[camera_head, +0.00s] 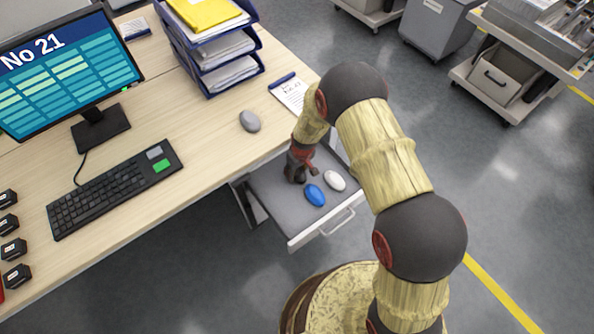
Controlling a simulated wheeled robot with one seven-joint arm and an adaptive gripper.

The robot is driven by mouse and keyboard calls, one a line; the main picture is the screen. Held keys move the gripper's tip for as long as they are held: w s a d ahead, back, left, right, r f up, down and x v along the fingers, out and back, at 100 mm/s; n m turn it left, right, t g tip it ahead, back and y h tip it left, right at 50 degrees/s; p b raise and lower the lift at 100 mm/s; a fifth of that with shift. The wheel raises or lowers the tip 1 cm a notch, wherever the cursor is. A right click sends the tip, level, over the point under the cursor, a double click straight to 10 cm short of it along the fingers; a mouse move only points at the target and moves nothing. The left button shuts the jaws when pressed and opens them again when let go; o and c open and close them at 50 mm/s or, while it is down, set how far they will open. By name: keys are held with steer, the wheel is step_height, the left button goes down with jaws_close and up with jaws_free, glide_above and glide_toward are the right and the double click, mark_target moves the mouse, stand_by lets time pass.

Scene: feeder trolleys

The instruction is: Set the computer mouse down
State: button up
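A grey computer mouse (250,121) lies on the wooden desk near its right edge. A blue mouse-shaped object (315,195) and a white one (334,180) lie side by side in the open grey drawer (273,205) below the desk edge. My gripper (294,178) points down over the drawer's left part, just left of the blue and white objects. Its fingers are dark and small in this view. I cannot tell whether they are open or shut, or whether they hold anything.
The desk (190,155) carries a monitor (70,75), a keyboard (115,190), stacked blue trays (215,50), a clipboard (290,92) and several small black items. The drawer front (322,227) has a handle. Trolleys (500,75) stand at the upper right.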

mark_target(300, 175)
steer(key=o, duration=0.4)
steer(key=shift+r, duration=0.15)
steer(key=r+p, duration=0.1)
steer(key=r, duration=0.3)
steer(key=s+r+p, duration=0.1)
steer(key=r, duration=0.3)
steer(key=d+r+p, duration=0.1)
steer(key=r+p, duration=0.1)
steer(key=r, duration=0.2)
steer(key=shift+s+r, duration=0.1)
steer(key=shift+s, duration=0.15)
